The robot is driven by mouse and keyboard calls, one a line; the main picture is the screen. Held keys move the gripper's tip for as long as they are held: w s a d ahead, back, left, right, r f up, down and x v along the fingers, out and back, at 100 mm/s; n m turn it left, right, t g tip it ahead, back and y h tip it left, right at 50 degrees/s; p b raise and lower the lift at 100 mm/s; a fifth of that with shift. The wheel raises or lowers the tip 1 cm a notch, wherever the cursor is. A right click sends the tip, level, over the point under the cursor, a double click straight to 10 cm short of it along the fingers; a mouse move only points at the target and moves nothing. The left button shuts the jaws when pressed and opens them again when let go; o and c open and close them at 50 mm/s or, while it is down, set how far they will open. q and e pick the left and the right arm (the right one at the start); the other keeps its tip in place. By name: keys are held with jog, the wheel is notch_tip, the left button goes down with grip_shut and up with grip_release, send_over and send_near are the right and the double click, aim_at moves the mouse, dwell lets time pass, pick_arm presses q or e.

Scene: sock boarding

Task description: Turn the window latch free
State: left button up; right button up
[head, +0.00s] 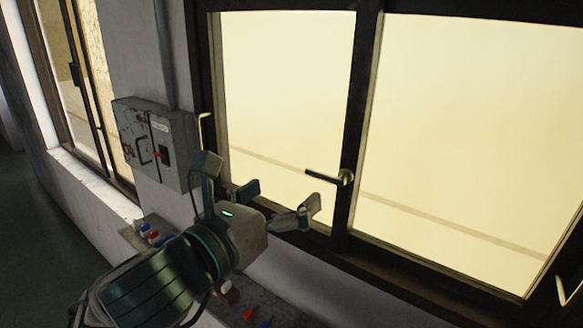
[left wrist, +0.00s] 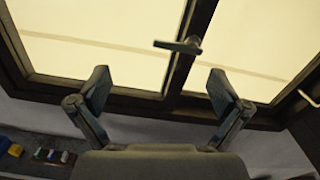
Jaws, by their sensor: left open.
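The window latch (head: 328,178) is a small metal lever on the dark post between two bright panes. Its handle lies roughly level, pointing left from the pivot. It also shows in the left wrist view (left wrist: 178,46), ahead of and above the fingertips. My left gripper (head: 281,198) is open and empty, its two fingers spread wide. It is below and left of the latch in the head view and does not touch it. In the left wrist view the open fingers (left wrist: 158,80) stand apart with the window frame between and behind them. My right gripper is not in view.
A worn grey electrical box (head: 155,140) hangs on the wall left of the window. Small red, blue and white items (head: 150,235) lie on a ledge below. Another handle (head: 570,290) shows at the lower right. The dark window frame (head: 365,90) borders the panes.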

aim_at(322, 180)
pick_arm(q)
jog(key=w+d, duration=0.1)
jog(key=d, duration=0.2)
jog(key=w+d+p, duration=0.1)
jog(key=shift+w+d+r, duration=0.15)
jog(key=shift+w+d, duration=0.2)
jog(key=d, duration=0.1)
jog(key=w+d, duration=0.1)
jog(key=d, duration=0.2)
jog(key=shift+w+d+p, duration=0.1)
jog(key=shift+w+p, duration=0.25)
jog(key=shift+w, duration=0.15)
jog(key=shift+w+a, duration=0.1)
jog(key=shift+a, duration=1.8)
jog(key=c, duration=0.6)
jog(key=shift+s+d, duration=0.1)
jog(key=shift+s, duration=0.1)
jog(key=c, duration=0.4)
jog(key=shift+s+d, duration=0.25)
jog(key=shift+c, duration=0.8)
jog(key=shift+d, duration=0.15)
jog(key=shift+w+d, duration=0.1)
jog(key=shift+w, duration=0.15)
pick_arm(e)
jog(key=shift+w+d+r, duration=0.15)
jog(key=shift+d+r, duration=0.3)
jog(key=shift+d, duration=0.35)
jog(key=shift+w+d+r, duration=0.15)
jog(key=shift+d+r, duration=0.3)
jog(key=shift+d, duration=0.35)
